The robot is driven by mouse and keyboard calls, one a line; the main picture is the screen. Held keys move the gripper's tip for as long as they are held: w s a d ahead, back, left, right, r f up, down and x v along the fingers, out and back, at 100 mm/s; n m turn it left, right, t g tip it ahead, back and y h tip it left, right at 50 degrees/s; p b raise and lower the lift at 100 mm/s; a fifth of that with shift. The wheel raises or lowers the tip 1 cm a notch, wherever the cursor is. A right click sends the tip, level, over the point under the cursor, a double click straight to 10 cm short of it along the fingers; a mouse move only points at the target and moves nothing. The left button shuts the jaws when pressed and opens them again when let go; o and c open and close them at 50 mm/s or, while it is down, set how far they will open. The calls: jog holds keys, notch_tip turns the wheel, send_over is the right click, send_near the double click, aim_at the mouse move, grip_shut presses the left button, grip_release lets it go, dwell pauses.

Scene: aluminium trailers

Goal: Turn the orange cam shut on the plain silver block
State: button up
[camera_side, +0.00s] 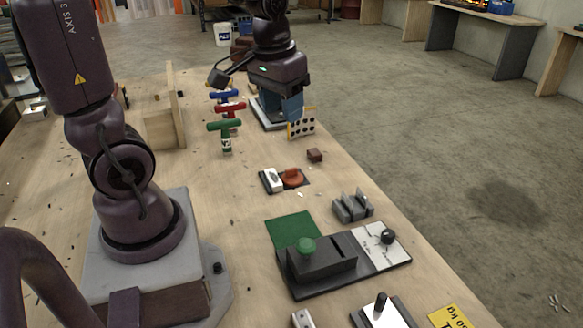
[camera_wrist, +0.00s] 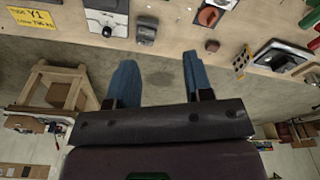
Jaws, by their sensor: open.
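The orange cam (camera_side: 292,178) is a round orange-red piece on a dark plate in mid-table; it also shows at the top of the wrist view (camera_wrist: 208,16). A pale silver block (camera_side: 271,180) lies right beside it, at its left in the side view. Whether the cam presses on the block is too small to tell. My gripper (camera_side: 281,108) is farther back, at the table's far right, well apart from the cam. In the wrist view its blue fingers (camera_wrist: 158,75) are wide apart with nothing between them.
A yellow plate with black holes (camera_side: 302,124) stands near my fingers. Green, red and blue T-handles (camera_side: 225,126) stand to their left. A small brown cube (camera_side: 315,155), a grey slotted block (camera_side: 353,207) and a black fixture with a green knob (camera_side: 320,262) lie nearer. Bare wood surrounds the cam.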

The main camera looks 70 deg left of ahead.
aim_at(292, 175)
jog(key=w+a+f+n+g, duration=0.1)
jog(key=w+a+f+n, duration=0.3)
jog(key=a+f+n, duration=0.4)
jog(key=w+a+f+n+g, duration=0.1)
jog(key=w+a+f+n, duration=0.4)
jog(key=a, duration=0.5)
jog(key=f, duration=1.4)
jog(key=shift+s+d, duration=0.2)
jog(key=shift+s, duration=0.2)
jog(key=c, duration=0.7)
